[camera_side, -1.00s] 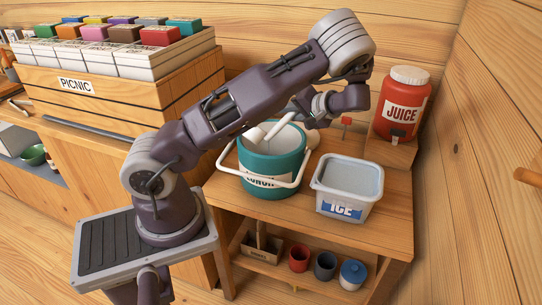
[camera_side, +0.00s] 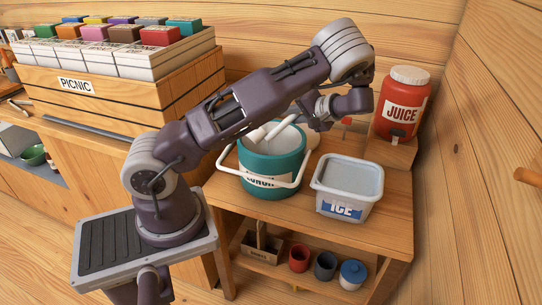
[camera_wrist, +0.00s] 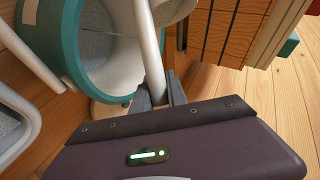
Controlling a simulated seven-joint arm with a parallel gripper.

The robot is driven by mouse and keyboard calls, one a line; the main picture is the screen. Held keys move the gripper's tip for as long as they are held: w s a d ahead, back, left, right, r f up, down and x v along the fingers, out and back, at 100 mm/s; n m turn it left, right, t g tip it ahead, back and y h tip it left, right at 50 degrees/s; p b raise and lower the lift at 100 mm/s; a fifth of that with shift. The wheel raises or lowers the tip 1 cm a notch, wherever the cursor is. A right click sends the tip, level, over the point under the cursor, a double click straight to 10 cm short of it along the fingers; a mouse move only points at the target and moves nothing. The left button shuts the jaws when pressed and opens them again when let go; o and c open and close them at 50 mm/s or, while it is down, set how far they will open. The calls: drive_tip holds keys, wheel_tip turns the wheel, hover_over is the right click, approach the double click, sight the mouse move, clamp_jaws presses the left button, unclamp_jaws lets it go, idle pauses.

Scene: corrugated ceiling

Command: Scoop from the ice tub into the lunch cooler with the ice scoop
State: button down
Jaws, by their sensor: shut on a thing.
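The white ice scoop (camera_side: 258,134) is held over the open mouth of the teal lunch cooler (camera_side: 271,166). My gripper (camera_side: 305,114) is shut on the scoop's handle (camera_wrist: 149,50), just right of the cooler's rim. In the wrist view the handle runs up from my gripper (camera_wrist: 160,95) across the cooler's mouth, and the scoop's head (camera_wrist: 172,10) is cut off by the top edge. I cannot tell what the head holds. The cooler (camera_wrist: 68,40) shows a pale, speckled inside. The ice tub (camera_side: 347,205), pale with a blue ICE label, stands right of the cooler, filled with pale ice.
A red juice jug (camera_side: 402,104) stands on a wooden block behind the ice tub. The cooler's white handle (camera_side: 262,184) hangs across its front. Cups (camera_side: 325,264) and a small crate stand on the shelf below. A picnic crate (camera_side: 115,95) is at left.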

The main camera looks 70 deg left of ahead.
drive_tip(key=shift+w+f+m+g, duration=0.2)
drive_tip(key=shift+f+m+g, duration=0.15)
drive_tip(key=shift+f, duration=0.7)
drive_tip(key=shift+w+a+f+m+g, duration=0.1)
drive_tip(key=shift+w+f+m+g, duration=0.15)
drive_tip(key=shift+f+m+g, duration=0.35)
idle(0.9)
drive_tip(key=shift+w+a+r+m+g, duration=0.15)
drive_tip(key=shift+w+m+g, duration=0.1)
drive_tip(key=shift+w, duration=0.2)
drive_tip(key=shift+w+a+f+m+g, duration=0.1)
drive_tip(key=shift+w+m+g, duration=0.1)
drive_tip(key=shift+w, duration=0.2)
idle(0.6)
drive_tip(key=shift+r+m+g, duration=0.25)
drive_tip(key=shift+m+g, duration=0.75)
drive_tip(key=shift+m, duration=0.1)
idle(1.6)
drive_tip(key=shift+s+f+m+g, duration=0.2)
drive_tip(key=shift+f+m+g, duration=0.3)
drive_tip(key=shift+f, duration=0.1)
idle(0.7)
